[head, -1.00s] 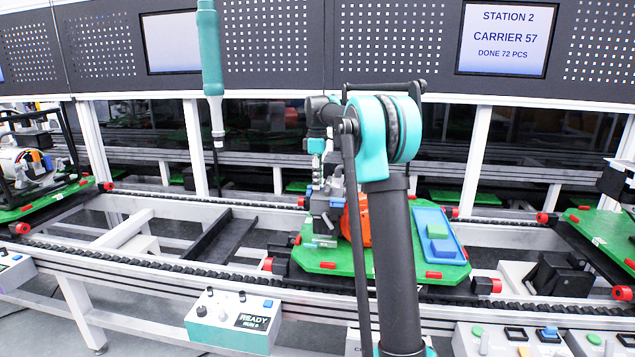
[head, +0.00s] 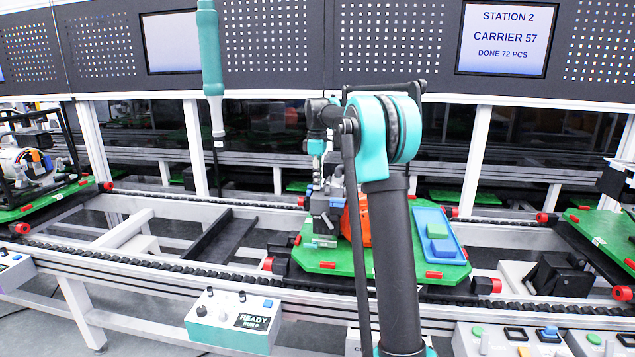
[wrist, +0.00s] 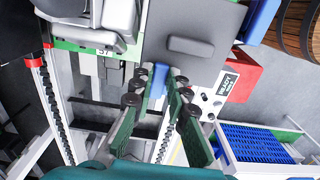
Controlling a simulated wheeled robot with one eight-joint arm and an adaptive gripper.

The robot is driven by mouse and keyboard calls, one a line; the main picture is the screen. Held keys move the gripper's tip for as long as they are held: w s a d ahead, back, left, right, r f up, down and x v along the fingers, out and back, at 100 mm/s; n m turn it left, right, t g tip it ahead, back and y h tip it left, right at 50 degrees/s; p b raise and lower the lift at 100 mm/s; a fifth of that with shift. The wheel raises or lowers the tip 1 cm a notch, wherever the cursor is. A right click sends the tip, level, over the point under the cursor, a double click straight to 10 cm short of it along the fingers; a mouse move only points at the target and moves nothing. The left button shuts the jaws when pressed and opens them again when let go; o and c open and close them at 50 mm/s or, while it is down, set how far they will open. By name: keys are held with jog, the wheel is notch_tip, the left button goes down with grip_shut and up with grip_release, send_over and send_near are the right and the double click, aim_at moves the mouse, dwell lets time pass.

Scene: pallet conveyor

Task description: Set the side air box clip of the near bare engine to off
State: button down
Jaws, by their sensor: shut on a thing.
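The near bare engine (head: 362,222) sits on a green carrier pallet (head: 318,258) in the middle of the conveyor. Its orange and grey parts show, and my arm hides much of it. My gripper (head: 322,215) is at the engine's left side in the head view. In the wrist view my gripper (wrist: 157,90) has its green fingers closed on a small blue clip (wrist: 160,76) at the edge of a dark grey air box (wrist: 195,35). The fingertips hide part of the clip, so I cannot tell its setting.
A blue tray (head: 428,222) with a green and a blue block lies on the pallet's right. Another engine in a black frame (head: 30,160) stands on a pallet at left. A teal hanging tool (head: 211,60) is left of my arm. A control box (head: 232,318) stands in front.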

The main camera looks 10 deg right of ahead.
aim_at(309, 195)
jog(key=m, duration=0.3)
jog(key=s+m, duration=0.1)
jog(key=shift+a+m, duration=0.3)
jog(key=m, duration=0.4)
jog(key=shift+s+a+m, duration=0.25)
jog(key=shift+a+m, duration=0.05)
jog(key=shift+a, duration=0.1)
jog(key=shift+s+a+m, duration=0.1)
jog(key=shift+a+m, duration=0.2)
jog(key=shift+m, duration=1.1)
jog(key=shift+w+a+m, duration=0.1)
jog(key=shift+a+m, duration=0.2)
jog(key=shift+m, duration=1.1)
jog(key=shift+s+a+m, duration=0.1)
jog(key=shift+a+m, duration=0.2)
jog(key=shift+m, duration=1.1)
jog(key=c, duration=1.5)
grip_release()
